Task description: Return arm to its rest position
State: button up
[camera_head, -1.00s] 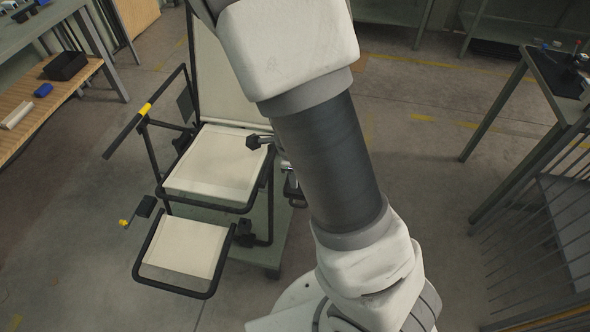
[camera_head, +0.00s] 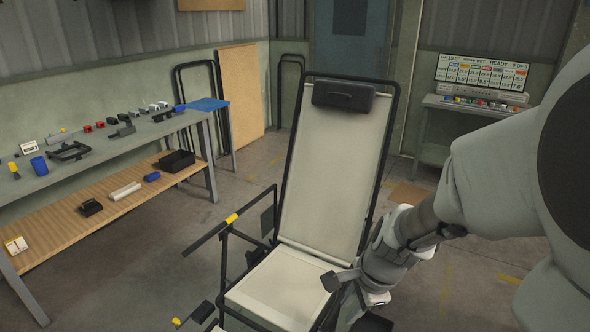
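My arm (camera_head: 470,190) reaches in from the right edge, bent, with its wrist (camera_head: 390,250) low over the right side of the lounger. The end of the arm at my gripper (camera_head: 376,298) is beside the right edge of the seat. Its fingers cannot be made out, so I cannot tell whether they are open or touching the frame. The folding lounger (camera_head: 335,170) stands with its cream backrest raised and a dark head pillow (camera_head: 343,97) at the top. Its cream seat (camera_head: 280,286) lies flat. A dark knob-like part (camera_head: 338,279) shows by the seat's right edge.
A workbench (camera_head: 110,145) with small parts stands at the left, with a wooden lower shelf (camera_head: 65,220). A lit display (camera_head: 480,73) stands above a small table (camera_head: 455,105) at the back right. A yellow-marked bar (camera_head: 231,218) sticks out left of the lounger. Open floor lies between bench and lounger.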

jog(key=s+d+r+n+t+h, duration=0.1)
jog(key=s+r+n, duration=0.4)
jog(key=r+n, duration=0.3)
jog(key=s+d+r+n+t+h, duration=0.1)
jog(key=s+d+r+n+t, duration=0.1)
jog(key=s+r+n, duration=0.4)
notch_tip(320, 180, up, 2)
jog(key=shift+s+r+n, duration=0.2)
jog(key=shift+s+n, duration=0.05)
jog(key=shift+n, duration=0.75)
